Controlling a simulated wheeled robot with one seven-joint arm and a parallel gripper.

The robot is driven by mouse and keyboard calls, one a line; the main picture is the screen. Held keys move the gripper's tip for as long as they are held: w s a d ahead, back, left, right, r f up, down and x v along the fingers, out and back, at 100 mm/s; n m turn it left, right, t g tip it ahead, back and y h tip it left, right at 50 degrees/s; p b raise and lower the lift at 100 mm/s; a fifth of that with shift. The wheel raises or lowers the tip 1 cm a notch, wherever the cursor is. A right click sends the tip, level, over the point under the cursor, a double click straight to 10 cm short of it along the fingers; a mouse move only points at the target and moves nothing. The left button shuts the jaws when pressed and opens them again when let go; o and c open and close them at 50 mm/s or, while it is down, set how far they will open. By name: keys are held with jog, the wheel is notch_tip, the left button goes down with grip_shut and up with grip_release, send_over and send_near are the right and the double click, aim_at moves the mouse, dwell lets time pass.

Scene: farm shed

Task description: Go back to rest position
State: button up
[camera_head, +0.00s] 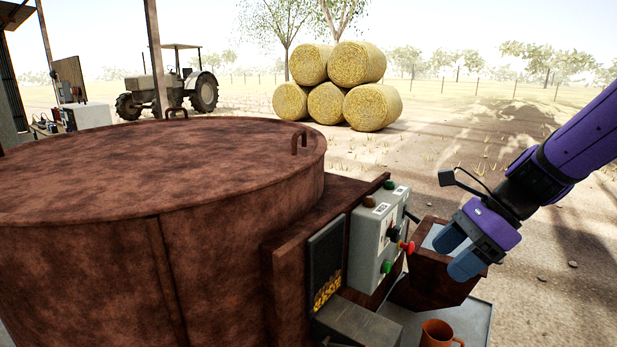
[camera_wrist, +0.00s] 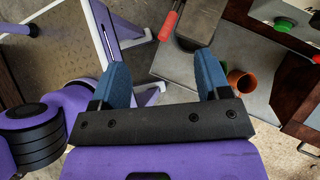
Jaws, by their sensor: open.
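My gripper (camera_head: 457,250) has blue fingers, a dark mount and a purple body. My arm reaches in from the upper right of the head view.
A rusty round tank (camera_head: 150,250) fills the left. The box carries a red knob (camera_head: 407,247) and green buttons close to my gripper. An orange cup (camera_head: 437,334) stands on the metal tray (camera_head: 478,318). Hay bales (camera_head: 371,106) and a tractor (camera_head: 180,85) are far behind.

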jog(key=s+d+r+n+t+h, duration=0.2)
jog(key=s+d+r+n+h, duration=0.1)
jog(key=s+r+n, duration=0.2)
jog(key=s+d+r+n+t+h, duration=0.3)
jog(key=s+n, duration=0.5)
jog(key=n, duration=0.6)
notch_tip(320, 180, up, 2)
jog(key=shift+s+d+r+n+h, duration=0.1)
jog(key=shift+s+d+n+h, duration=0.25)
jog(key=shift+h, duration=0.45)
